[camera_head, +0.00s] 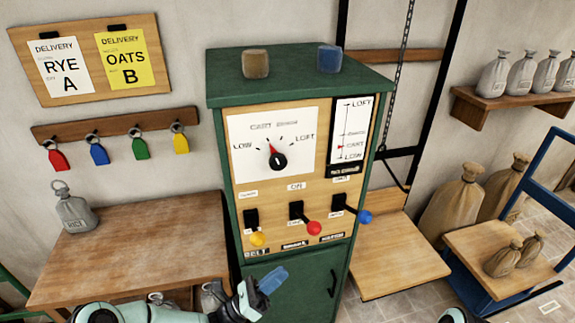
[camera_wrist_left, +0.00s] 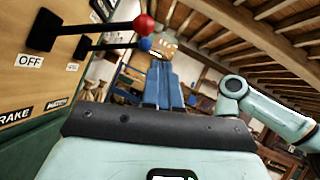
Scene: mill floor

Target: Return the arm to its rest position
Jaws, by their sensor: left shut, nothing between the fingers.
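My left arm comes in at the bottom of the head view. Its gripper (camera_head: 272,280) has blue fingers, is shut and empty, and is in front of the green cabinet (camera_head: 290,280), below the levers. In the left wrist view the blue fingers (camera_wrist_left: 164,82) lie together, apart from the red-knobbed lever (camera_wrist_left: 143,24) and the blue-knobbed lever (camera_wrist_left: 144,44) at upper left. In the head view the yellow (camera_head: 258,239), red (camera_head: 314,228) and blue (camera_head: 364,216) knobs stick out of the panel. Only a small part of my right arm shows at the bottom right; its gripper is out of view.
A wooden table (camera_head: 130,250) stands left of the cabinet, with a grey weight (camera_head: 74,212) on it. A wooden platform (camera_head: 395,260) is to the right. Beyond it are large sacks (camera_head: 450,210) and a blue-framed cart (camera_head: 545,190) carrying small sacks (camera_head: 503,258).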

